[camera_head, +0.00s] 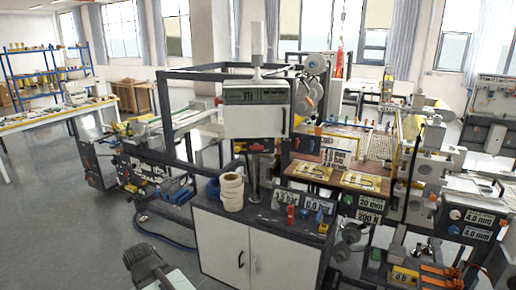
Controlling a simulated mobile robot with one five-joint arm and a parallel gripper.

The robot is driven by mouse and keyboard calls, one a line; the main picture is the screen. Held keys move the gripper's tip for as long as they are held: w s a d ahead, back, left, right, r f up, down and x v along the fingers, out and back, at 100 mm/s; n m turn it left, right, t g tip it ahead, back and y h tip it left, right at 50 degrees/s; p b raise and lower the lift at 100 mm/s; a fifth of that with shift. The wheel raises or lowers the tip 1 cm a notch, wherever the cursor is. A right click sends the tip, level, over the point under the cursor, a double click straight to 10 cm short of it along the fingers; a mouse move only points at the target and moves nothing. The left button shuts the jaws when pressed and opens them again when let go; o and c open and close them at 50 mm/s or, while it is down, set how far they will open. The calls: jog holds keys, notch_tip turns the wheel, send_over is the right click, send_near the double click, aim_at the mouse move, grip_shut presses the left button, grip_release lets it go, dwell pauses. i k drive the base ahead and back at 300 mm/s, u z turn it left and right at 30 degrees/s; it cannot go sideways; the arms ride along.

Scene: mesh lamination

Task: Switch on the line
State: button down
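The lamination line (340,160) fills the middle and right of the view, with several display panels. A white control box (257,110) with a dark display stands on a post above a white cabinet (235,245). On the cabinet top are two pressure displays (285,200), with a red handle (291,214), a blue one (319,217) and a yellow knob (323,228) beside them. I cannot tell which control is the line's switch. A dark jointed end (146,262) at the bottom left looks like my gripper, apart from the cabinet; its fingers are too unclear to read.
A blue hose (160,228) lies on the floor to the left. Grey floor (60,215) is free at the far left.

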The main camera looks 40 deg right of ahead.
aim_at(256, 146)
jog(key=z, duration=0.1)
jog(key=i, duration=0.95)
jog(key=u, duration=0.1)
